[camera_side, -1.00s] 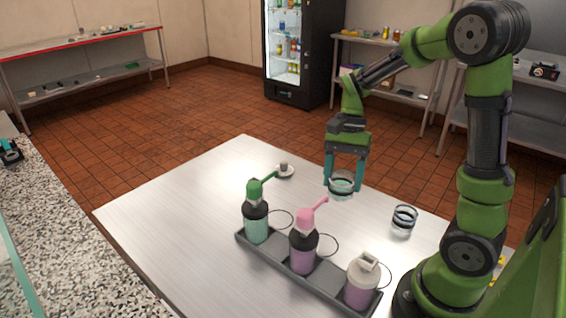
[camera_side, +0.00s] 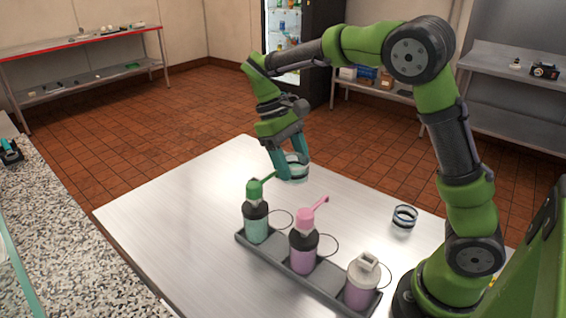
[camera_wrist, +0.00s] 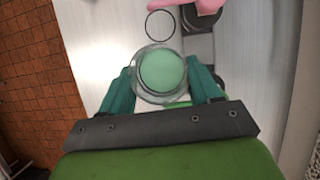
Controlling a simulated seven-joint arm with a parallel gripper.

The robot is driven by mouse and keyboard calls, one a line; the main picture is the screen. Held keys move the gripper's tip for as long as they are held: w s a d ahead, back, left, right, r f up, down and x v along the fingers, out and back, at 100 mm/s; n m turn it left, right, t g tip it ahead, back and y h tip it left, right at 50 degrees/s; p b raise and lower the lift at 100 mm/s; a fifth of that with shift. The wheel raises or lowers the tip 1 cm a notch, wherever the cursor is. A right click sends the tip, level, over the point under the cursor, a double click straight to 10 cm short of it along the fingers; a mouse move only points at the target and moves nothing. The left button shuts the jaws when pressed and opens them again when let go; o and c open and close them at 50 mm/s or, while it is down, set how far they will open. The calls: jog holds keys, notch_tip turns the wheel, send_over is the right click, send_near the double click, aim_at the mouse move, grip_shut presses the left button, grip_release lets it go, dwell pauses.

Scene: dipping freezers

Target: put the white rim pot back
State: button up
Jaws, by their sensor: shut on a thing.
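My gripper (camera_side: 287,163) is shut on a round clear pot (camera_side: 294,174) with a pale rim and green contents, held above the far part of the steel table. In the wrist view the pot (camera_wrist: 161,73) sits between the two teal fingers, and its green contents show from above. The gripper leans in the side view. A second pot (camera_side: 404,217) with dark and pale bands stands on the table at the right, apart from my gripper. The small saucer seen earlier is hidden behind my gripper and the held pot.
A dark tray (camera_side: 325,291) holds a green-pump bottle (camera_side: 256,222), a pink-pump bottle (camera_side: 303,250) and a white-capped bottle (camera_side: 362,282). Thin black rings mark the table beside them, one (camera_wrist: 160,25) near the held pot in the wrist view. The table's left part is bare.

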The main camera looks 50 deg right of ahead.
jog(key=shift+d, duration=0.3)
jog(key=w+d+f+n, duration=0.1)
jog(key=w+d+f, duration=0.15)
jog(key=d, duration=0.35)
jog(key=w+d+f+n+h, duration=0.1)
jog(key=w+d+f+n, duration=0.1)
jog(key=d+f, duration=0.25)
jog(key=w+d+f+n, duration=0.1)
jog(key=w+d+f, duration=0.15)
jog(key=d, duration=0.35)
jog(key=shift+t, duration=0.3)
jog(key=shift+s+f, duration=0.15)
jog(key=shift+f, duration=3.25)
jog(key=shift+f, duration=0.45)
jog(key=o, duration=1.2)
jog(key=shift+r, duration=0.1)
